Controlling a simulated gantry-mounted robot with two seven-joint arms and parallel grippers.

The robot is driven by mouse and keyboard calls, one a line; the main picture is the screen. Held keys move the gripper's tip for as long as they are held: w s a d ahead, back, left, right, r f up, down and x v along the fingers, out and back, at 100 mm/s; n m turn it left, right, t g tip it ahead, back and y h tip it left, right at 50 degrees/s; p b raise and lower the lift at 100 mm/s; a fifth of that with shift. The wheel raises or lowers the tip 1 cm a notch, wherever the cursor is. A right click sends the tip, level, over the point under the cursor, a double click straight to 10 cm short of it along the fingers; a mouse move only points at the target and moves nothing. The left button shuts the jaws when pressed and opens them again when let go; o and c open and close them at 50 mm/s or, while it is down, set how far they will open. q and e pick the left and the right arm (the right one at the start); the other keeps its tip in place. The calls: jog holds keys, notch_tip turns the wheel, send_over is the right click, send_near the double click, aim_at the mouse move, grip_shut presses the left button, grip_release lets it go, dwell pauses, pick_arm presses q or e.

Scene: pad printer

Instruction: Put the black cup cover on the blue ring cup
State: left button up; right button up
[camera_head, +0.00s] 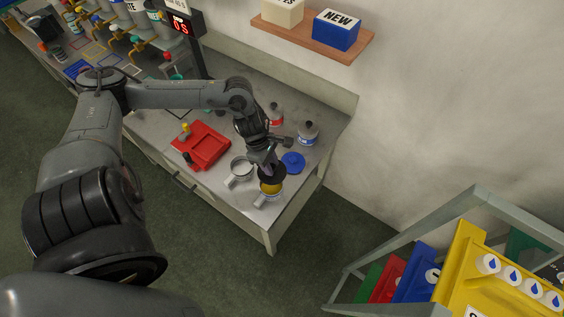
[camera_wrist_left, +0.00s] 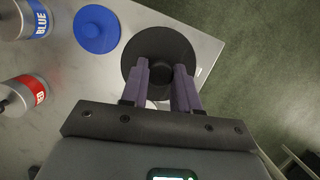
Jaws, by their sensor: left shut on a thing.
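My left gripper (camera_head: 267,166) is shut on the knob of the black cup cover (camera_head: 274,178). In the left wrist view the gripper (camera_wrist_left: 164,80) has its purple fingers either side of the knob of the round black cover (camera_wrist_left: 145,48). The cover is above a light cup (camera_head: 265,199) with a yellowish inside, near the table's front right corner. It hides part of the cup's mouth; I cannot tell whether they touch. A blue band seems to show on this cup, though it is small. Another light cup (camera_head: 240,166) stands uncovered to the left. My right gripper is not in view.
A blue cover (camera_head: 293,162) lies just behind the black one. A blue-label bottle (camera_head: 308,133) and a red-label bottle (camera_head: 276,115) stand farther back. A red tray (camera_head: 206,148) is to the left. The table edge (camera_head: 290,217) is close to the cup.

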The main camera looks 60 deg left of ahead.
pick_arm(q)
jog(key=shift+s+f, duration=0.35)
jog(key=shift+f, duration=0.15)
jog(key=shift+s+a+b+x, duration=0.15)
jog(key=shift+b+x, duration=0.6)
jog(key=shift+x, duration=0.25)
jog(key=shift+s+a+b+x, duration=0.15)
jog(key=shift+b+x, duration=0.55)
jog(key=shift+x, duration=0.25)
jog(key=shift+f+b, duration=1.1)
jog(key=shift+f, duration=0.05)
jog(key=shift+f, duration=0.1)
jog(key=shift+f+b, duration=0.3)
jog(key=shift+b, duration=0.3)
jog(key=shift+f, duration=0.1)
jog(key=shift+f+b, duration=0.2)
jog(key=shift+b, duration=0.35)
